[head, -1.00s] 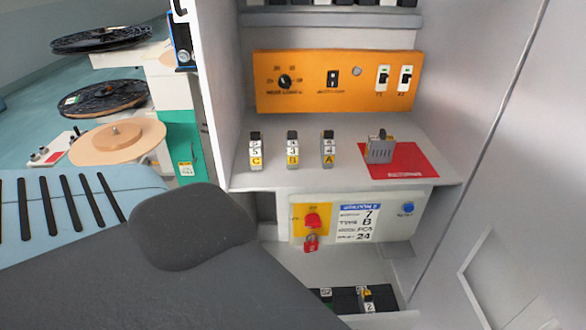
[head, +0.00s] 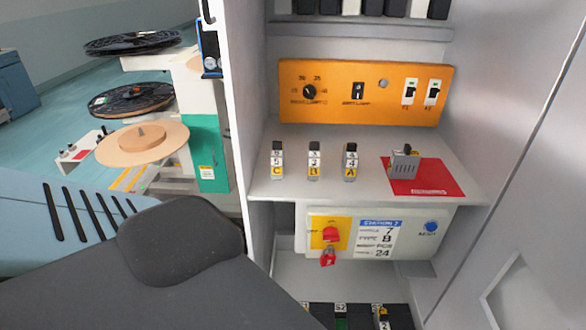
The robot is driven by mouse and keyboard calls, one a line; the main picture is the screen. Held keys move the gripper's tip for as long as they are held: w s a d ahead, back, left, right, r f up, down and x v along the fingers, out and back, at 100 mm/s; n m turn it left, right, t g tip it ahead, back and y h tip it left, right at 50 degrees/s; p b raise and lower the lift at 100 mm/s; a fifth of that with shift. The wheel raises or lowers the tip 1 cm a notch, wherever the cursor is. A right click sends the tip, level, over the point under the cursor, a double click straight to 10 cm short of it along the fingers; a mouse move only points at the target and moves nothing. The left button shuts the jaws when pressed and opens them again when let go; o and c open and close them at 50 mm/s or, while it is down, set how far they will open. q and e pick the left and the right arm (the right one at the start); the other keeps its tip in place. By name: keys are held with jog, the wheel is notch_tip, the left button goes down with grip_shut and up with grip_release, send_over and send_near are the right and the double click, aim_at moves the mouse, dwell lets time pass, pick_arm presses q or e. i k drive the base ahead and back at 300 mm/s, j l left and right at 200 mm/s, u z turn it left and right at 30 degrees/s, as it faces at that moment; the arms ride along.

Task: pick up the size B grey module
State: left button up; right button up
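Three small grey modules with black tops stand in a row on the cabinet's grey shelf. Their yellow labels read C, B and A from left to right. The size B grey module (head: 314,162) is the middle one and stands upright, apart from the C module (head: 277,160) and the A module (head: 350,162). Another grey module (head: 403,164) of a wider shape sits on a red mat (head: 440,178) to the right. Neither of my grippers shows in the view.
An orange panel (head: 340,112) with a knob and switches is behind the shelf (head: 300,191). Below are a red switch (head: 330,234) with a red padlock (head: 328,257), a station 7 card and a blue button (head: 431,227). The cabinet's wall (head: 236,60) edges the left side.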

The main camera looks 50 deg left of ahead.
aim_at(314, 151)
jog(key=i+u, duration=0.1)
jog(key=u, duration=0.4)
jog(key=i+u, duration=0.1)
jog(key=u, duration=0.35)
jog(key=i+u, duration=0.1)
jog(key=u, duration=0.4)
